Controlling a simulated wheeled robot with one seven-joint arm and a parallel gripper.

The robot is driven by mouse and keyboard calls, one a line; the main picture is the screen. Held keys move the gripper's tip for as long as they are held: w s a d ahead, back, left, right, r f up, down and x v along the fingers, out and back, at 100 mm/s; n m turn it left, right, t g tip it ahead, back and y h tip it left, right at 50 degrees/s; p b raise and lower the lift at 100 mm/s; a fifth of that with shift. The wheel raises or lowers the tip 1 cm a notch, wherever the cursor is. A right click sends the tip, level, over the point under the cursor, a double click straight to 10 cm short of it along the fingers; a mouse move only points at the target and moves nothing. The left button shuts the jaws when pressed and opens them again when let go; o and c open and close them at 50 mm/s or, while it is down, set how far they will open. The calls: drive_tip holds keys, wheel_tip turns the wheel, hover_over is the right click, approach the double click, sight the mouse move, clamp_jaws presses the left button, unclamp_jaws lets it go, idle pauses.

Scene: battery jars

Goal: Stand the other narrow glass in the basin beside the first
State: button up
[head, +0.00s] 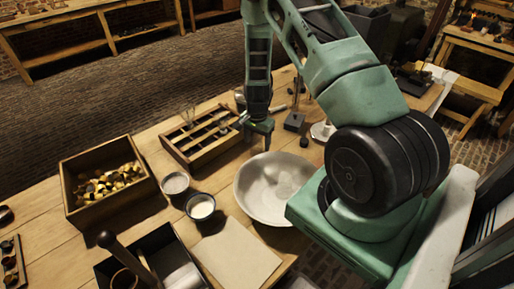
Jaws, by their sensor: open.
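The pale round basin (247,205) stands on the wooden table, right of the middle. A clear glass (287,187) is inside it, at the right of its floor; its outline is faint, so I cannot tell whether it is upright. My gripper (259,135) points down above the table, just beyond the basin's far rim. It is open, and I see nothing held in it. A wooden rack (184,158) with long slots lies left of my gripper. A small clear glass shape (188,116) shows at its far left side. I cannot make out another narrow glass clearly.
A wooden box (75,200) of yellowish pieces stands at left. Two small round jars (201,206) (175,183) sit left of the basin. A pale sheet (236,258) lies in front. A dark stand (294,121) is right of my gripper. A black tray (160,240) is at the front.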

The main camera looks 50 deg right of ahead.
drive_tip(key=c, duration=1.3)
